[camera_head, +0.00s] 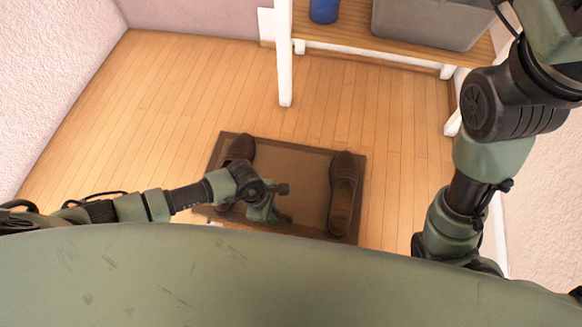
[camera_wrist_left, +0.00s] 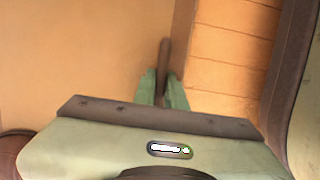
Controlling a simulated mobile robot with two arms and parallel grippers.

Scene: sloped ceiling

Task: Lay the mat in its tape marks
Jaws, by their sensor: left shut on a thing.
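The mat (camera_head: 290,172) is brown with a darker border and lies on the wooden floor in front of me. A pair of brown shoes stands on it, the left shoe (camera_head: 240,150) partly behind my arm and the right shoe (camera_head: 343,185) in full view. My left gripper (camera_head: 270,212) is low over the mat's near part. In the left wrist view its fingers (camera_wrist_left: 165,92) are shut on the mat's dark border (camera_wrist_left: 182,40). The mat's near edge is partly hidden by my body. I cannot make out tape marks clearly. My right gripper is out of view.
A wooden shelf with white legs (camera_head: 285,60) stands beyond the mat, bearing a grey bin (camera_head: 425,22) and a blue container (camera_head: 323,10). Walls close in at left and right. Bare floor (camera_head: 130,120) is free left of the mat.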

